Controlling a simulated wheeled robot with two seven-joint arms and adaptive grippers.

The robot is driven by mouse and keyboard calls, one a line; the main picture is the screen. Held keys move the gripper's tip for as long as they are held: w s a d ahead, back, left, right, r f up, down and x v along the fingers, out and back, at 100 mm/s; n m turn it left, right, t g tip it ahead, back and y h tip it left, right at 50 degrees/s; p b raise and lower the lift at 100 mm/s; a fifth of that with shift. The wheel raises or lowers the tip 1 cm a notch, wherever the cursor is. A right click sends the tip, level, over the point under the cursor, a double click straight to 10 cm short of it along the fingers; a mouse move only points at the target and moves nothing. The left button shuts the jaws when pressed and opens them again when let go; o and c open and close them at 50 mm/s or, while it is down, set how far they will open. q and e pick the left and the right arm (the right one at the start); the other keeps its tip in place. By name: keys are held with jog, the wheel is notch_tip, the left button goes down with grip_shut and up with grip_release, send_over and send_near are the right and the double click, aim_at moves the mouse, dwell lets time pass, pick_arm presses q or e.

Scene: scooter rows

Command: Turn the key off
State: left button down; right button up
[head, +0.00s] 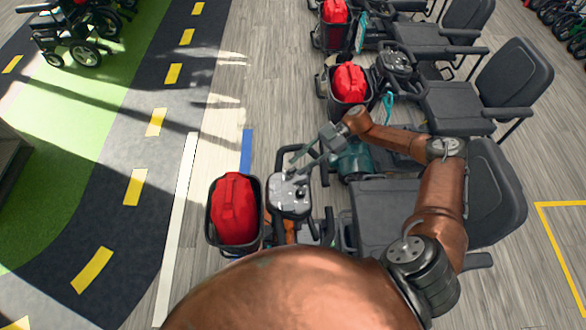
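The nearest scooter's grey control console (291,193) sits between its black handlebars, just right of its front basket. A dark round knob or dial shows on the console; I cannot make out the key. My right gripper (293,164) reaches in from the right, above the console's far edge. Its two grey fingers point left and down and look apart, with nothing seen between them. Whether they touch the console is unclear. My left gripper is not in view.
A red bag (235,208) fills the near scooter's black basket. More scooters with red bags (349,83) stand in a row behind it. The near scooter's seat (380,213) lies under my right arm. Open floor and a marked track (115,215) lie to the left.

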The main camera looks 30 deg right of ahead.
jog(key=v, duration=0.8)
jog(key=shift+d, duration=0.2)
